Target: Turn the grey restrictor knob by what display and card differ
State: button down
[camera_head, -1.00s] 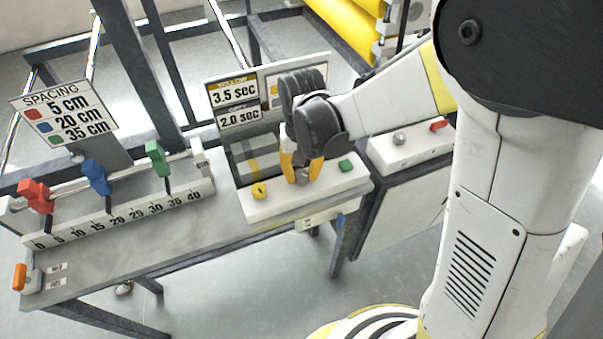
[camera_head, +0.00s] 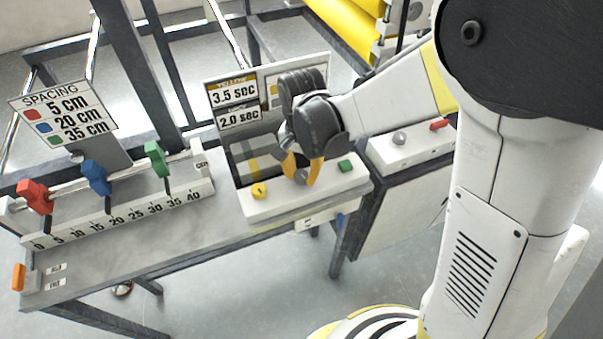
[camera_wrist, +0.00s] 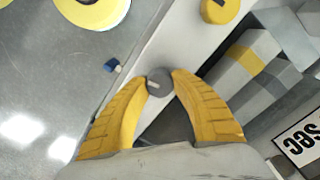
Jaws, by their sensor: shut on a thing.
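The grey restrictor knob (camera_head: 301,176) sits on the white panel (camera_head: 262,207) between a yellow knob (camera_head: 259,190) and a green button (camera_head: 345,166). My gripper (camera_head: 301,178) reaches down on it, its yellow fingers on either side. In the wrist view the grey knob (camera_wrist: 159,82), with a pale line on its face, lies between the fingertips of my gripper (camera_wrist: 160,84), which touch it. The display behind reads 3.5 sec (camera_head: 234,95) above and 2.0 sec (camera_head: 239,118) below. My gripper hides part of the card (camera_head: 318,70) to its right.
A ruler rail with red (camera_head: 35,196), blue (camera_head: 96,177) and green (camera_head: 157,158) sliders stands at left, under a spacing sign (camera_head: 64,112). A white box (camera_head: 412,148) with a grey knob and a red lever is at right. The grey tabletop (camera_head: 150,240) in front is clear.

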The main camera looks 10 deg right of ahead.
aim_at(302, 174)
jog(key=c, duration=1.1)
grip_release()
jog(key=shift+o, duration=0.2)
notch_tip(302, 174, up, 12)
jog(key=s+d+r+n+t, duration=0.3)
jog(key=s+d+n+t, duration=0.2)
jog(key=s+d, duration=0.6)
jog(key=shift+d+r+n+t, duration=0.3)
jog(key=shift+d+t, duration=0.8)
jog(key=shift+d, duration=0.15)
